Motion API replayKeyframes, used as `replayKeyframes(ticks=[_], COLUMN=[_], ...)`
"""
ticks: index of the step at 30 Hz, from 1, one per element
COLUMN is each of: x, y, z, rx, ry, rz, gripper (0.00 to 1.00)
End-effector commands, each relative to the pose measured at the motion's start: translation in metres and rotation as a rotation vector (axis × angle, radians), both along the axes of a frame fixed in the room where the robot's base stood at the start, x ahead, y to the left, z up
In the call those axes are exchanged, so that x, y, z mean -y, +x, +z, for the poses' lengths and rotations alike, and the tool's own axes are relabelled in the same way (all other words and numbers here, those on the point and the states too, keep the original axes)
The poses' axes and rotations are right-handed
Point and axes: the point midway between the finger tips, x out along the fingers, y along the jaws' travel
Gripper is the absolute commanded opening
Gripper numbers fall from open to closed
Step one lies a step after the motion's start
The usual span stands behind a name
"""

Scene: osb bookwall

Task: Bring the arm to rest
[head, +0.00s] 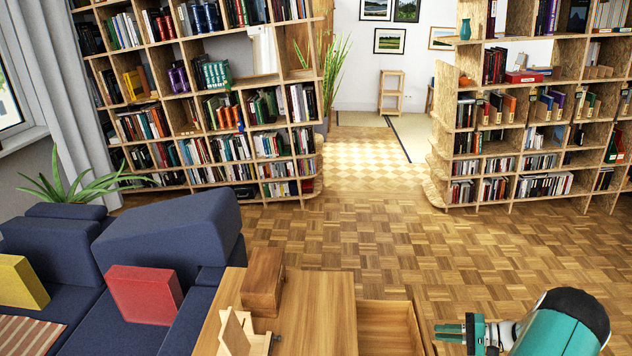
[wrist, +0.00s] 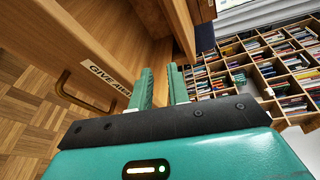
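My teal arm enters the head view at the lower right, and my gripper (head: 449,333) is small there, to the right of the open drawer (head: 387,312). In the wrist view the two ribbed teal fingers of my gripper (wrist: 162,87) stand apart with a gap between them. No object shows between them. The front of the wooden drawer, with a brass handle (wrist: 62,88) and a "GIVE AWAY" label (wrist: 108,86), is close on the left of the fingers. I cannot tell whether the fingers touch it.
A wooden cabinet top (head: 312,312) carries a wooden box (head: 263,282) and a small wooden stand (head: 236,333). A blue sofa (head: 170,240) is at the left. Tall bookshelves (head: 212,131) stand behind, with a gap between them. The parquet floor (head: 400,240) is clear in the middle.

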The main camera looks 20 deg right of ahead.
Motion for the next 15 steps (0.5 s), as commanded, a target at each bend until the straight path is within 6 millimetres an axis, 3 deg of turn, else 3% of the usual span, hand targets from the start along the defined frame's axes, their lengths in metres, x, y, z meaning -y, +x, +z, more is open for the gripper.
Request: replayKeyframes(ticks=[1, 6, 15], x=[-0.012, -0.055, -0.144], y=[0.013, 0.044, 0.071], z=[0.021, 0.075, 0.163], rx=[-0.03, -0.139, -0.286], ry=[-0.036, -0.15, -0.398], rz=[0.05, 0.19, 0.378], gripper=[0.18, 0.18, 0.18])
